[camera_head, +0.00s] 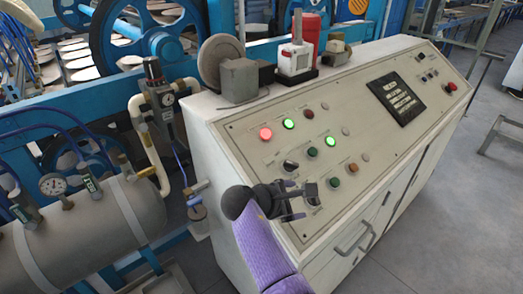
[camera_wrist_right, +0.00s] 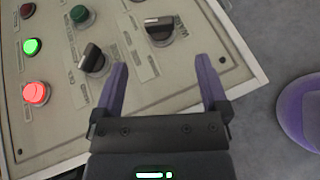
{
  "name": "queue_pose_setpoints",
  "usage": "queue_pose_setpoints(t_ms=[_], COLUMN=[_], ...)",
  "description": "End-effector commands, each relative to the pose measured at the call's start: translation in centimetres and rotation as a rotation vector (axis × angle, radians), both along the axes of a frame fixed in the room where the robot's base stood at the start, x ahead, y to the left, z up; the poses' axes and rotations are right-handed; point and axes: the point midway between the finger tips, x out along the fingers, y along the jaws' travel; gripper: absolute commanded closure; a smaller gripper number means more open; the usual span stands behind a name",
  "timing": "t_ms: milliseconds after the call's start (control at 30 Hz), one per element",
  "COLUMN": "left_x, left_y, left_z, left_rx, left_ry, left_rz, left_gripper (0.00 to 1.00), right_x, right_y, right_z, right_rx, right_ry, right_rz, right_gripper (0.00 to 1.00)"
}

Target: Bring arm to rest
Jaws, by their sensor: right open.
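My right gripper (camera_head: 308,200) is over the near left part of a sloped control panel (camera_head: 245,143), on a purple arm coming up from the bottom. In the right wrist view its two purple fingers (camera_wrist_right: 162,72) are spread apart with nothing between them. A black rotary knob (camera_wrist_right: 160,28) lies just beyond the gap between the fingertips, apart from them as far as I can tell. A second black knob (camera_wrist_right: 92,57) is beside the left finger. A lit red button (camera_head: 266,133) and two lit green buttons (camera_head: 289,124) (camera_head: 331,141) show. My left gripper is not in view.
The white cabinet (camera_head: 215,165) carries a dark display (camera_head: 397,98) and a red cylinder (camera_head: 311,35) on top. A grey tank (camera_head: 95,228) with gauges and pipes stands at left. Blue machinery fills the back left. Grey floor (camera_head: 455,200) is open at right.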

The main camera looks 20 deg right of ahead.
Motion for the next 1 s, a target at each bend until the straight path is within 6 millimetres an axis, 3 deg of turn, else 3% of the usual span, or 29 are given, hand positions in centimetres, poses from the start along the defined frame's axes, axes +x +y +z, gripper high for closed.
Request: queue_pose_setpoints(t_ms=[67, 133, 233, 333, 533, 800, 867, 1000], left_x=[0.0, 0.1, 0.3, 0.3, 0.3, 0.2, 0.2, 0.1], left_y=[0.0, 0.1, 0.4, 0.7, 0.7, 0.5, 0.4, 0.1], left_z=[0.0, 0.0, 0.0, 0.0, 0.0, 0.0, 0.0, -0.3], left_rx=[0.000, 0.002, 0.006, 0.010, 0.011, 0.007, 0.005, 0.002], left_ry=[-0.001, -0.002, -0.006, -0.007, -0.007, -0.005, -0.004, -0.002], left_rz=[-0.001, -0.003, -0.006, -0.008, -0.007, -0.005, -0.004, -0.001], left_gripper=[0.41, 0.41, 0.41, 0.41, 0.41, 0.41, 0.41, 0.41], right_x=[-0.7, -2.8, -7.4, -11.5, -18.1, -24.7, -26.0, -25.7], right_y=[-0.2, -0.6, -0.9, -0.5, 1.6, 5.0, 5.8, 6.1], right_z=[-0.8, -2.9, -6.4, -8.2, -8.8, -6.7, -5.9, -9.2], right_rx=[0.032, 0.134, 0.352, 0.541, 0.837, 1.122, 1.175, 1.173], right_ry=[-0.019, -0.085, -0.223, -0.333, -0.447, -0.461, -0.449, -0.433], right_rz=[-0.023, -0.093, -0.251, -0.389, -0.612, -0.851, -0.900, -0.921], right_gripper=[0.06, 0.06, 0.06, 0.06, 0.06, 0.06, 0.06, 0.06])
